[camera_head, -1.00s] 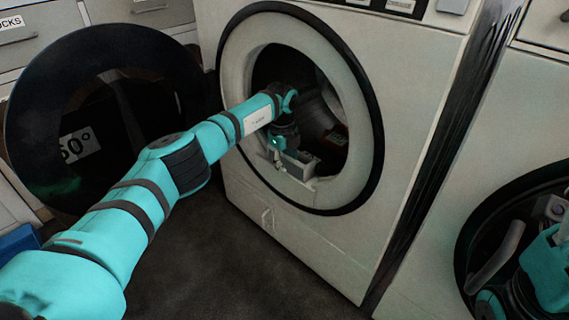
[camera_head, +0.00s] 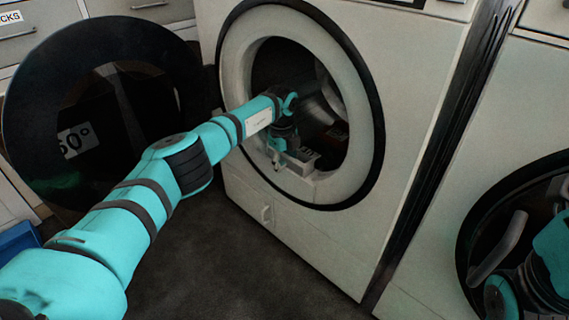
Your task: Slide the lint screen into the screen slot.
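My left arm reaches through the open round door of the dryer-like machine (camera_head: 240,185). My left gripper (camera_head: 278,166) is at the lower front of the opening, small and dark. A small light grey piece (camera_head: 300,163) with a dark top lies right beside it at the lower rim; I cannot tell whether this is the lint screen or the slot housing. Whether the fingers are open or hold anything is hidden. Part of my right arm shows at the lower right edge; its gripper is out of view.
The open dark door (camera_head: 30,150) with a 60° label hangs at the left. A second machine (camera_head: 420,270) with a round dark opening stands at the right. Drawers (camera_head: 40,38) are behind. The dark floor (camera_head: 210,270) in front is clear. A blue object (camera_head: 18,240) is at the left edge.

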